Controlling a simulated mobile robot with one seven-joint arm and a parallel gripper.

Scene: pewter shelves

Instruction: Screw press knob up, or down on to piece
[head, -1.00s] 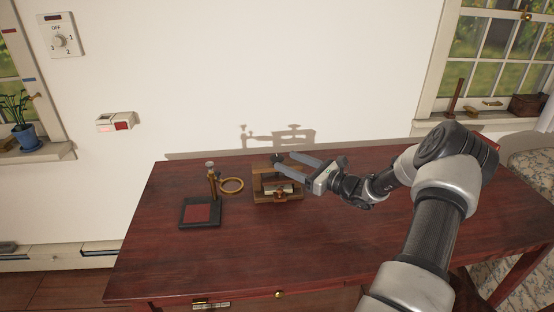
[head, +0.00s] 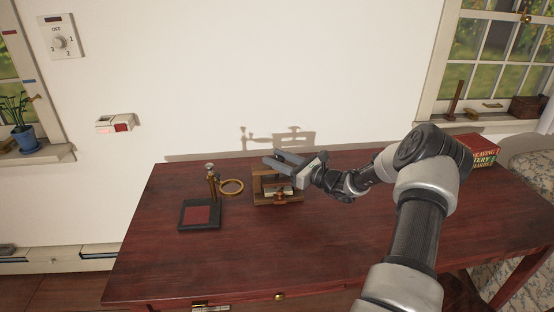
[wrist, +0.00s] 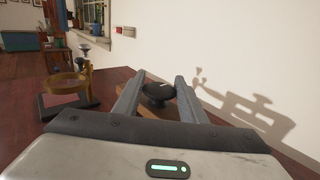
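The small wooden press (head: 260,188) stands on the red-brown table, a pale piece (head: 280,190) lying in its frame. The press knob (wrist: 158,92), dark and round, shows between my fingers in the wrist view. In the head view my fingers cover it. My gripper (head: 278,157) is open at the top of the press. Its two grey fingers also show in the wrist view (wrist: 158,82), one on each side of the knob. A narrow gap seems to remain beside the knob; whether a finger touches it, I cannot tell.
Left of the press are a brass ring (head: 231,187) on a post and a black base with a red pad (head: 201,215). The wall (head: 350,70) rises behind the table. Books (head: 480,150) stand at the back right. The table's front (head: 300,250) is clear.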

